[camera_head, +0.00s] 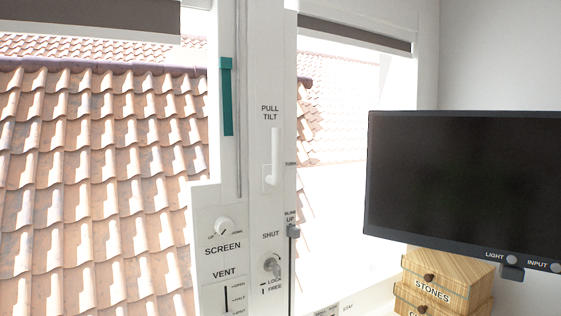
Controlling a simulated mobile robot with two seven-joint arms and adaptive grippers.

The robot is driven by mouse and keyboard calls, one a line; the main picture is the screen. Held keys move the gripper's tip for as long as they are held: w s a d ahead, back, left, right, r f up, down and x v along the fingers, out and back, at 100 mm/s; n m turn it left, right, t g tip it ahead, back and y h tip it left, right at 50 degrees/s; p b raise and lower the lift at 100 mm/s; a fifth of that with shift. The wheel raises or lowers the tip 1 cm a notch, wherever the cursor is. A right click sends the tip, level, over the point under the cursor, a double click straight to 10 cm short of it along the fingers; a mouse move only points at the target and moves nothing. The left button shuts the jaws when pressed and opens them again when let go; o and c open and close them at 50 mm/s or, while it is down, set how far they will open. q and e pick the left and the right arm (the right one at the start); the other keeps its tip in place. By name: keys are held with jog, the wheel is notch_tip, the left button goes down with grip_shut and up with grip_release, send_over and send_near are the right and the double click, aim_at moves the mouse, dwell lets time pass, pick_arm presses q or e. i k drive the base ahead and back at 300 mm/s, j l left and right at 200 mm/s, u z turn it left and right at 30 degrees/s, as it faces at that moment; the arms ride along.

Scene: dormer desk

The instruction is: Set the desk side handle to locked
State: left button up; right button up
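A white window handle (277,150) is on the white frame post in the middle of the head view. Its grip stands upright above its base, pointing toward the words PULL TILT. The word TURN is to its right and SHUT is below it. Lower on the same post is a round metal lock (272,264) with what looks like a key in it, above the words LOCK and FREE. I cannot tell clearly which mark it points to. Neither gripper is in view.
A SCREEN knob (224,227) and a VENT slider plate (226,297) are left of the post. A green strip (227,96) hangs above. A grey blind control (293,231) is to the right. A dark monitor (463,186) and wooden drawers (446,274) stand at right.

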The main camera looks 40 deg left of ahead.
aim_at(275, 179)
jog(key=l+u, duration=0.15)
jog(key=u, duration=0.2)
jog(key=l+u, duration=0.2)
jog(key=u, duration=0.2)
jog(key=l+u, duration=0.15)
jog(key=u, duration=0.2)
